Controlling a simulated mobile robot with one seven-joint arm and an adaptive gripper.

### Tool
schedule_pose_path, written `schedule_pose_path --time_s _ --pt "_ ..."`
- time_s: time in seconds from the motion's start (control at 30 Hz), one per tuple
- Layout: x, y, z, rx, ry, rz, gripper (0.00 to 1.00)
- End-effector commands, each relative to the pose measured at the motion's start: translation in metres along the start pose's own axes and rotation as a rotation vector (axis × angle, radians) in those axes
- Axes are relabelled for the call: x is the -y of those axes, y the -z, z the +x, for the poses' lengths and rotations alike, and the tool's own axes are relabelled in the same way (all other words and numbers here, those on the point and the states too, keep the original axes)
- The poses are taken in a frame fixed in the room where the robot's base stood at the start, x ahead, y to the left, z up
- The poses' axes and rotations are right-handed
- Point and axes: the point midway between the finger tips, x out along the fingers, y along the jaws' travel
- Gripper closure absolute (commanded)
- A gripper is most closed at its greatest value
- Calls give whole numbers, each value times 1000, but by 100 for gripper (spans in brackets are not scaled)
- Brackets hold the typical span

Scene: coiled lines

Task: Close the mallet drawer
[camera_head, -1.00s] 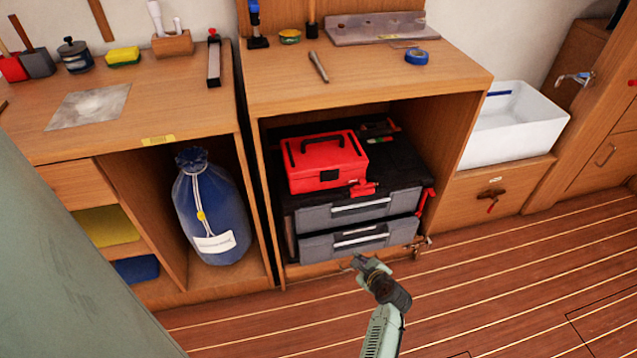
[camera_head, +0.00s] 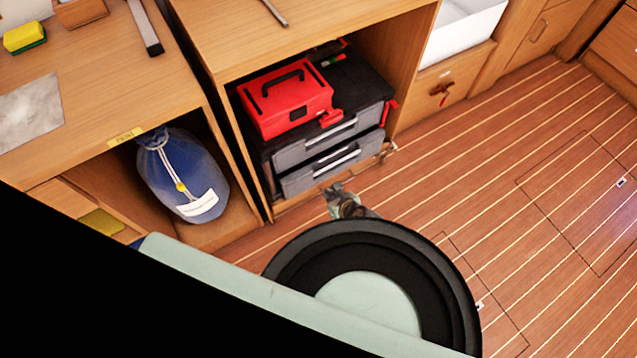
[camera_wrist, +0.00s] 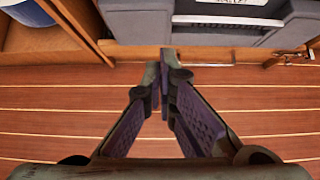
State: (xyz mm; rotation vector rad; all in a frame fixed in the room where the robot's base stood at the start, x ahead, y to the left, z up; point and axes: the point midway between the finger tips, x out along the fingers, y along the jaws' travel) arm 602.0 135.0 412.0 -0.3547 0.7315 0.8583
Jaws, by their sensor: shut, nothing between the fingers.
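A black tool chest with two grey drawers stands inside the open cabinet bay. The lower drawer (camera_head: 332,168) sticks out a little beyond the upper drawer (camera_head: 315,141). I cannot read their labels, so I cannot tell which is the mallet drawer. In the wrist view, a grey drawer front (camera_wrist: 138,28) with a pale handle and a partly cut-off label is ahead of the fingertips. My gripper (camera_head: 332,188) is shut and empty, low in front of the lower drawer. In the wrist view my gripper (camera_wrist: 166,58) has its fingertips together, near the wooden cabinet edge; contact cannot be told.
A red toolbox (camera_head: 288,98) sits on top of the chest. A blue bag (camera_head: 182,175) stands in the left bay. A metal latch (camera_head: 388,150) is at the bay's lower right. The plank floor (camera_head: 500,190) to the right is clear. My own body hides the lower left.

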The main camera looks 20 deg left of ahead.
Motion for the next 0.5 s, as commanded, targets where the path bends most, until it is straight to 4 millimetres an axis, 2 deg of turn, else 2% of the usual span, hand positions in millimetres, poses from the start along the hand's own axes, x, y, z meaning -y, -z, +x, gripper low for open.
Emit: schedule_pose_path --time_s 0.2,0.5 --pt "-1 4 42 3 -3 -5 100" --pt "-1 3 88 4 -2 -5 100"
